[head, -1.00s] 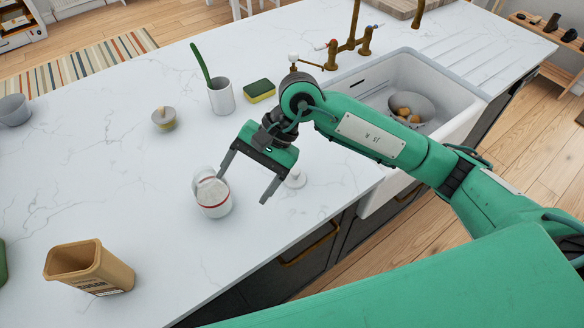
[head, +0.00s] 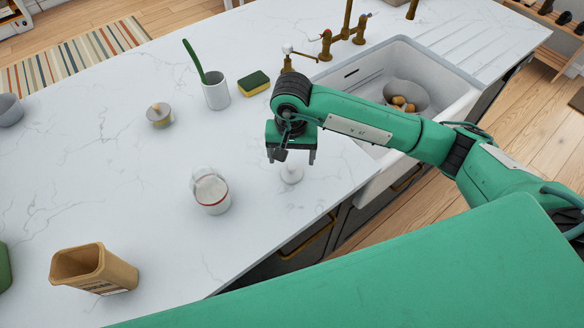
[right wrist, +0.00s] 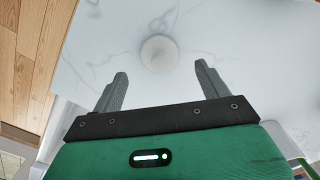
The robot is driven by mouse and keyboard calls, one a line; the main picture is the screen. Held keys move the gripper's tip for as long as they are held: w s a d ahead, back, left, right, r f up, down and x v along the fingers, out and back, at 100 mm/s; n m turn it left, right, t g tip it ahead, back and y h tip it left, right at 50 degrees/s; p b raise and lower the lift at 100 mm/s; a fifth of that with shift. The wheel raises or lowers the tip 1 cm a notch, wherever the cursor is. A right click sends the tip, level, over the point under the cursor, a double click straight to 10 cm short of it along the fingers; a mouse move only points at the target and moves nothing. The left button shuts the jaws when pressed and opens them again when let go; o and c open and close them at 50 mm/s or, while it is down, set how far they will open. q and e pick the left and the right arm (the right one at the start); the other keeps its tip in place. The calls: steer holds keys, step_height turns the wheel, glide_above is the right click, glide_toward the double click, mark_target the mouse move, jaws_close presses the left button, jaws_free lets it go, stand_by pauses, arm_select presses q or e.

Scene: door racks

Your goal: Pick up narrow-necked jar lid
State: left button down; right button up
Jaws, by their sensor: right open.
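A small white lid (head: 291,174) with a round, flat base and a narrower upper part stands on the marble counter, near its front edge. It appears as a pale disc in the right wrist view (right wrist: 159,53). My right gripper (head: 291,160) is open and empty, pointing down just above the lid. In the wrist view its two fingers (right wrist: 160,70) are on either side of the lid's line, with a wide gap. I cannot tell the exact height left between them. A white, glassy jar with a red band (head: 211,192) stands to the left of the gripper. My left gripper is out of view.
A tan container (head: 93,268) stands at the front left. A white cup with a green-handled tool (head: 216,94), a yellow-green sponge (head: 254,84) and a small grey bowl (head: 159,116) are farther back. The sink (head: 440,75) lies right. Counter around the lid is clear.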

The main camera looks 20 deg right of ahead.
mark_target(292, 167)
steer(key=shift+f, duration=0.2)
steer(key=shift+s+f+p, duration=0.1)
steer(key=shift+f+p, duration=0.35)
steer(key=shift+p, duration=0.15)
step_height(292, 167, down, 3)
steer(key=shift+r+p, duration=0.1)
steer(key=shift+p, duration=0.8)
steer(key=shift+f, duration=0.75)
steer(key=shift+c, duration=0.3)
steer(key=c, duration=1)
